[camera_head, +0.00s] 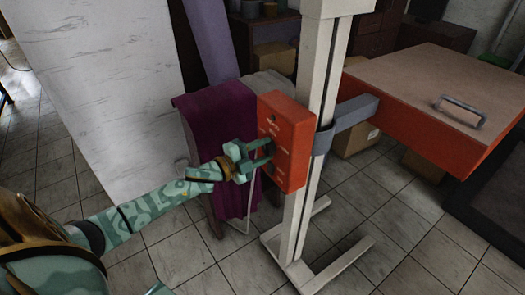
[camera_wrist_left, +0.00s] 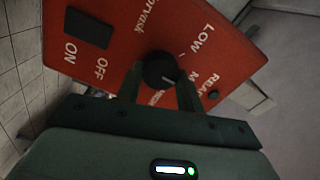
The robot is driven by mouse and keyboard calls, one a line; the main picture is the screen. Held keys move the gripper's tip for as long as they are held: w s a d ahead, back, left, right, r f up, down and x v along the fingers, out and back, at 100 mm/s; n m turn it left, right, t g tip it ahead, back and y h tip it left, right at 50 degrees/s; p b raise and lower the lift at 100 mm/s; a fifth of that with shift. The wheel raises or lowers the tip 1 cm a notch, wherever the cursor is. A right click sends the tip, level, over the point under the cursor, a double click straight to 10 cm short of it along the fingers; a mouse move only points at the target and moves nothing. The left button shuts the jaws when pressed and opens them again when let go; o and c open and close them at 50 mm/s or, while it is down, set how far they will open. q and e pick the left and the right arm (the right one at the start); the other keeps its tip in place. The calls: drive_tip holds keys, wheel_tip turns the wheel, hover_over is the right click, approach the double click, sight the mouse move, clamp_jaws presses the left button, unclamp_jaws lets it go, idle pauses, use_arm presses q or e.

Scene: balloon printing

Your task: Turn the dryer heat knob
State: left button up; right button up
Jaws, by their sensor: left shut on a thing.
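The dryer control box (camera_head: 292,130) is orange-red and mounted on a pale upright post. In the left wrist view the box face (camera_wrist_left: 120,50) shows a black ON/OFF switch (camera_wrist_left: 88,28) and a round black heat knob (camera_wrist_left: 162,70) with LOW printed near it. My left gripper (camera_head: 268,152) reaches the box face from the left. In the left wrist view its two fingers (camera_wrist_left: 158,92) stand on either side of the knob and are shut on it. The knob is hidden behind the fingers in the head view. My right gripper is not in view.
The dryer's flat orange panel (camera_head: 440,90) with a metal handle (camera_head: 463,108) extends right from the post (camera_head: 322,80). A purple cloth (camera_head: 222,130) hangs behind the gripper. The post's feet (camera_head: 335,265) spread over the tiled floor. A white board (camera_head: 105,80) stands at left.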

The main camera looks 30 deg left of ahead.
use_arm(q)
drive_tip(key=shift+f, duration=0.1)
idle(0.3)
drive_tip(key=o, duration=1)
drive_tip(key=shift+s, duration=0.15)
drive_tip(key=p+v, duration=0.1)
drive_tip(key=v, duration=1.5)
drive_tip(key=shift+a, duration=0.1)
